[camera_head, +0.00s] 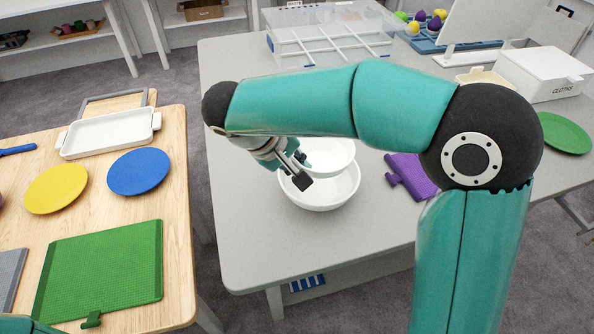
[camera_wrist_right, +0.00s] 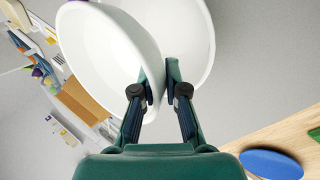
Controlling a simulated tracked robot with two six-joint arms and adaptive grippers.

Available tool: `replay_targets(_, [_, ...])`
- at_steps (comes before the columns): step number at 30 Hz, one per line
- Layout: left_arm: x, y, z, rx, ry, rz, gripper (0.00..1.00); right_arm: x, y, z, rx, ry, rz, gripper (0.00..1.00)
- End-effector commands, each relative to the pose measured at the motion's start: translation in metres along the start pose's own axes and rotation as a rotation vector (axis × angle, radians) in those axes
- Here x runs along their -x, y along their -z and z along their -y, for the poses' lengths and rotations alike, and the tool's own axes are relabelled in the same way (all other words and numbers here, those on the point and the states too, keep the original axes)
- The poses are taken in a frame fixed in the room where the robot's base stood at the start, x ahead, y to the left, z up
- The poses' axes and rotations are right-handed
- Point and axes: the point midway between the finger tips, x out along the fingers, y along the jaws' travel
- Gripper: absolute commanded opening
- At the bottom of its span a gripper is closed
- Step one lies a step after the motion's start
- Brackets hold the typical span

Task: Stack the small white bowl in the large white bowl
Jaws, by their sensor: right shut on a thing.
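The large white bowl (camera_head: 322,198) stands upright on the grey table, and part of it also shows in the right wrist view (camera_wrist_right: 200,30). The small white bowl (camera_head: 332,157) is at the large bowl's far side, overlapping its opening in the head view; I cannot tell whether they touch. My right gripper (camera_head: 300,171) is shut on the small bowl's rim, its fingers on either side of the wall. The small bowl fills the left of the right wrist view (camera_wrist_right: 100,50) and looks tilted there. My left gripper is out of view.
A purple item (camera_head: 412,176) lies right of the bowls. A clear divided box (camera_head: 330,40) stands behind, and a white box (camera_head: 545,72) and green plate (camera_head: 565,133) are at right. The wooden table (camera_head: 180,200) is left, across a gap. Grey table front is clear.

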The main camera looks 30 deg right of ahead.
Motion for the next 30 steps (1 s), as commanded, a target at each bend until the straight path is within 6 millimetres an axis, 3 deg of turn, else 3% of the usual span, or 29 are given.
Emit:
replay_targets(4, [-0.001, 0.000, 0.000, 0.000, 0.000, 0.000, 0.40, -0.014, -0.001, 0.008, 0.000, -0.001, 0.003, 0.00])
replay_targets(28, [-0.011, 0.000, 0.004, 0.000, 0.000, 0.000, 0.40, -0.025, -0.001, 0.014, -0.002, 0.000, 0.001, 0.00])
replay_targets(29, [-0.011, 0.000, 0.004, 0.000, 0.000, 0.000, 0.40, -0.025, -0.001, 0.014, -0.001, 0.000, 0.002, 0.17])
replay_targets(30, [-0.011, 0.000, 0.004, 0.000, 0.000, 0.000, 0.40, -0.025, -0.001, 0.014, -0.002, 0.000, 0.002, 0.23])
